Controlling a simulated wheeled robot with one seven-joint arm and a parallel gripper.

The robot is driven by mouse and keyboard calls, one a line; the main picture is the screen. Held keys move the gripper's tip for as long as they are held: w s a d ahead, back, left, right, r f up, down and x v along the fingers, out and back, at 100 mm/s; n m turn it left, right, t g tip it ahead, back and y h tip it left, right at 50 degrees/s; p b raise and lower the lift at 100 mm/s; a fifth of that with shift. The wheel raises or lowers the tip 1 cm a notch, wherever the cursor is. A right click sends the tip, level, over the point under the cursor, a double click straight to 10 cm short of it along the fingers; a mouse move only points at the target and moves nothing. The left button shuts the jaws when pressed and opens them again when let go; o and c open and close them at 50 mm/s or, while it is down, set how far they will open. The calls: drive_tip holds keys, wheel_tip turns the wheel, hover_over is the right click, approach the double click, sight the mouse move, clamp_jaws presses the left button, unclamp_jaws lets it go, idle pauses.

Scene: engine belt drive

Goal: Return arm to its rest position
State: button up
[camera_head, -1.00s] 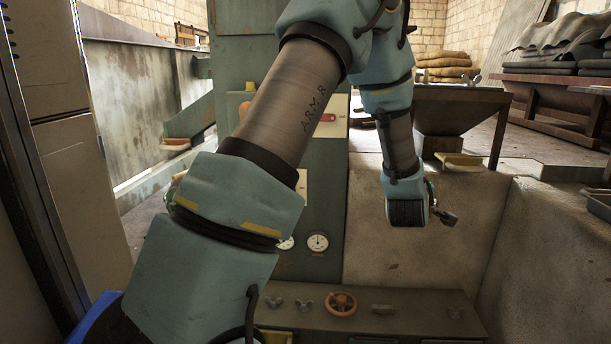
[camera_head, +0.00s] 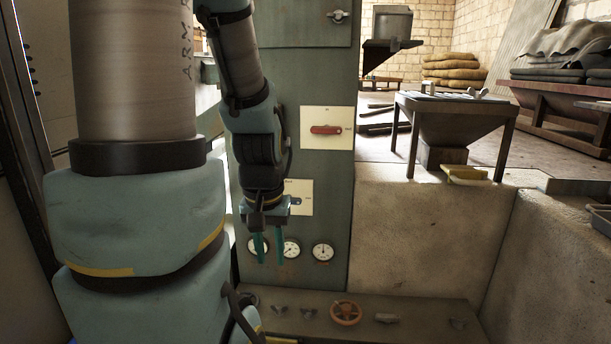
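My gripper (camera_head: 267,243) hangs from my blue and grey arm, left of the middle of the head view. Its two thin teal fingers point down and stand apart, with nothing visible between them. It is in front of the green control cabinet (camera_head: 312,85), over the row of round gauges (camera_head: 323,252). The near part of my arm fills the left side of the view. The finger tips partly cover the left gauge.
The cabinet has a red switch handle (camera_head: 325,130) on a white plate. Below is a ledge with an orange handwheel (camera_head: 345,312) and several small knobs. A hopper table (camera_head: 455,108) stands at the right, behind a low concrete wall (camera_head: 420,235). Sacks (camera_head: 455,68) lie at the back.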

wheel_tip(320, 180, up, 24)
drive_tip(key=p, duration=2.3)
drive_tip(key=shift+r, duration=0.25)
idle(1.8)
